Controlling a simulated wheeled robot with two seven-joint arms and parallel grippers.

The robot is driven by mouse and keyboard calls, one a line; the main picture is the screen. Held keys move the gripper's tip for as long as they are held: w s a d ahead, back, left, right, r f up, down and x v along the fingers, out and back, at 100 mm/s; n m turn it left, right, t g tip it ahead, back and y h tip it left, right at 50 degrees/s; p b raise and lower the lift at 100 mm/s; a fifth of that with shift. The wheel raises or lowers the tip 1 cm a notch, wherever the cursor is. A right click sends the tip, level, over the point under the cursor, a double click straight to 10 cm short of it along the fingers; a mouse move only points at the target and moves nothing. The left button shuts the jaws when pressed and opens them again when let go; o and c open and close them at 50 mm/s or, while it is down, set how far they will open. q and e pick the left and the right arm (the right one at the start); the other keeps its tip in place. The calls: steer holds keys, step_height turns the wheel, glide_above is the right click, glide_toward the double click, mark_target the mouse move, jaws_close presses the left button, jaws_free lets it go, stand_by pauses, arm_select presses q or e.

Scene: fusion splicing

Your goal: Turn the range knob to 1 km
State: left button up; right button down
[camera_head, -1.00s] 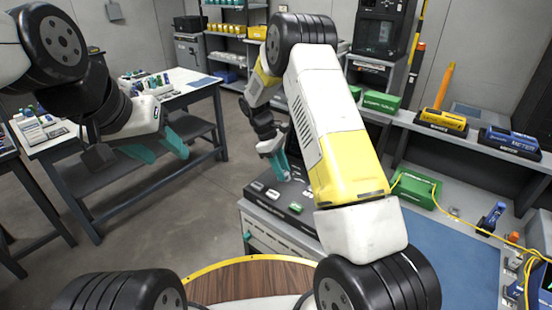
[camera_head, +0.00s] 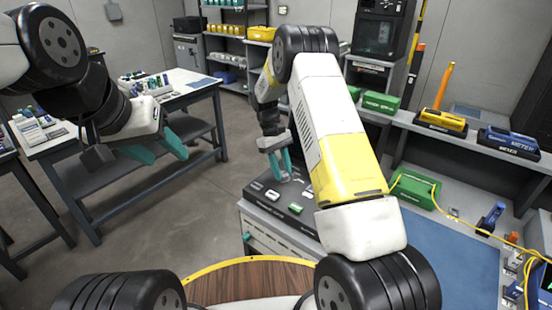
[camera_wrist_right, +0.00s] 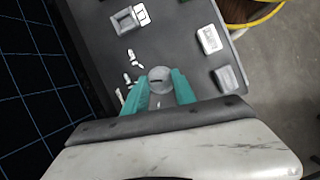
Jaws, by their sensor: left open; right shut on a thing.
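The range knob (camera_wrist_right: 160,80) is a round grey knob with a dark slot on a dark instrument panel (camera_wrist_right: 190,45). In the right wrist view my right gripper (camera_wrist_right: 160,92) has its teal fingers on either side of the knob and is shut on it. In the head view my right gripper (camera_head: 281,165) points down onto the instrument, and the knob is hidden there. White marks lie beside the knob, too small to read. My left gripper (camera_head: 160,150) is open and empty, over the floor beside the left table.
The instrument stands on a grey cabinet (camera_head: 262,222). Its panel also has white switches (camera_wrist_right: 209,39) and a green button (camera_head: 295,209). A dark gridded screen (camera_wrist_right: 35,85) is beside the panel. A green box (camera_head: 415,189) sits on the right bench.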

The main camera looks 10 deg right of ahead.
steer(key=shift+w, duration=0.1)
steer(key=c, duration=1)
jaws_free()
steer(key=shift+v, duration=3.9)
steer(key=shift+r, duration=0.1)
step_height(320, 180, up, 10)
steer(key=m+t+y, duration=0.1)
steer(key=t, duration=0.1)
glide_above(283, 175)
steer(key=s+d+r+m+t+y, duration=0.1)
steer(key=s+r+m+t+y, duration=0.1)
steer(key=s+r, duration=0.55)
steer(key=s+r+m+t, duration=0.1)
steer(key=s+t, duration=0.1)
steer(key=s, duration=0.4)
steer(key=s+r+m+t+y, duration=0.1)
steer(key=s+t, duration=0.1)
steer(key=s, duration=0.5)
steer(key=s+d+r+t, duration=0.1)
steer(key=s+r+t, duration=0.1)
steer(key=s, duration=0.5)
steer(key=shift+m+y, duration=0.3)
steer(key=shift+m, duration=0.1)
